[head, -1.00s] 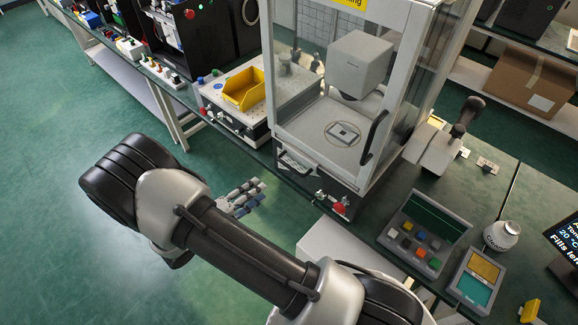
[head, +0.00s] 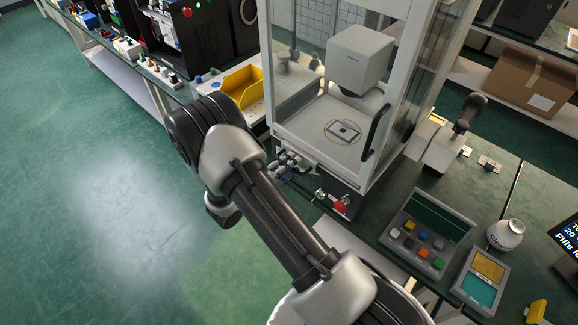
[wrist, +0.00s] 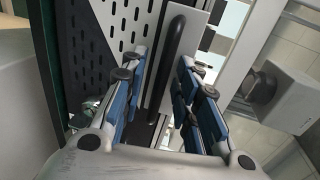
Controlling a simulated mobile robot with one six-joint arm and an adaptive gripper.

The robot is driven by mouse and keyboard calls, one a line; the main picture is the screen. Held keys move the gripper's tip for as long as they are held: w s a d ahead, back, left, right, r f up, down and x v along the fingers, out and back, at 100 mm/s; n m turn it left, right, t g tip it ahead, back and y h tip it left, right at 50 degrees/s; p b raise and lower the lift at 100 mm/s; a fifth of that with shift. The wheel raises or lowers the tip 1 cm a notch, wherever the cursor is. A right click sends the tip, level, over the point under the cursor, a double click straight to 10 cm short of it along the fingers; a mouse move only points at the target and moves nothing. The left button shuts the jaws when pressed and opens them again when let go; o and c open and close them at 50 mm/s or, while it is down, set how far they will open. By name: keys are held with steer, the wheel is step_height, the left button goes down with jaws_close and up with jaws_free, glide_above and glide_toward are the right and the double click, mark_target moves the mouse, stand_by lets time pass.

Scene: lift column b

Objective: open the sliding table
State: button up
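The sliding table's front shows in the wrist view as a pale plate (wrist: 192,38) with a long black bar handle (wrist: 172,52). My gripper (head: 288,170) is at the lower front of the glass-walled machine in the head view, where it covers this front. In the wrist view my gripper (wrist: 160,88) is open, its blue-sided fingers on either side of the handle in the picture. I see no finger pressed on the handle. I cannot tell how deep the handle sits between the fingers.
The machine's enclosure (head: 290,85) has a separate black door handle (head: 378,131). A red knob (head: 340,207) is just right of my gripper. A yellow bin (head: 243,86) stands left of the machine, a button panel (head: 425,235) to the right. The floor (head: 100,200) at left is clear.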

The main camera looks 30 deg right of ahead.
jaws_close()
stand_by(0.3)
stand_by(0.5)
